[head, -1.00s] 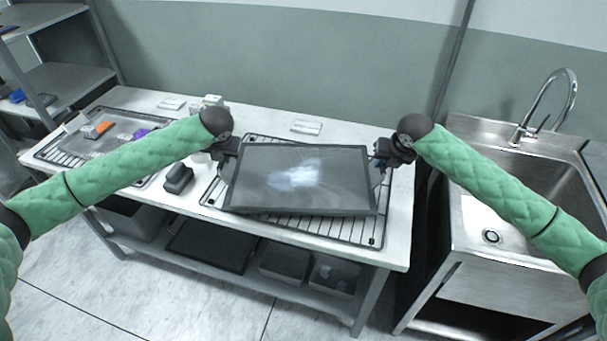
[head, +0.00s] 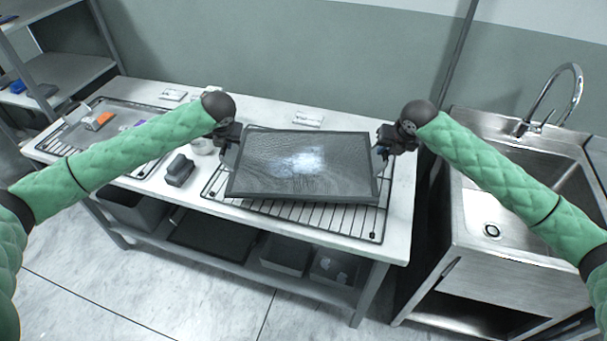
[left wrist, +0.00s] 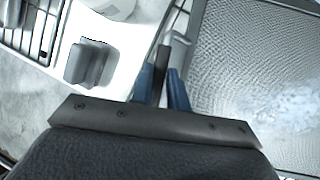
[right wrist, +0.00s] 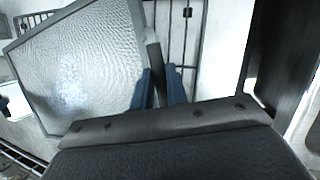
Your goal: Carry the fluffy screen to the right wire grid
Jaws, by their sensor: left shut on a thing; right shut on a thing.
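The screen (head: 300,178) is a dark-framed grey mesh panel with a pale fluffy patch at its middle. It is over the right wire grid (head: 330,220), slightly tilted, and hides most of that grid. My left gripper (head: 232,150) is shut on the handle at the screen's left side; the blue fingertips show in the left wrist view (left wrist: 160,88). My right gripper (head: 382,152) is shut on the handle at its right side, also seen in the right wrist view (right wrist: 160,88). I cannot tell whether the screen touches the grid.
A dark grey block (head: 179,170) stands on the white table left of the grid. A tray (head: 80,132) lies on another grid at the far left. A steel sink (head: 530,190) stands to the right. White labels (head: 308,119) lie along the table's back.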

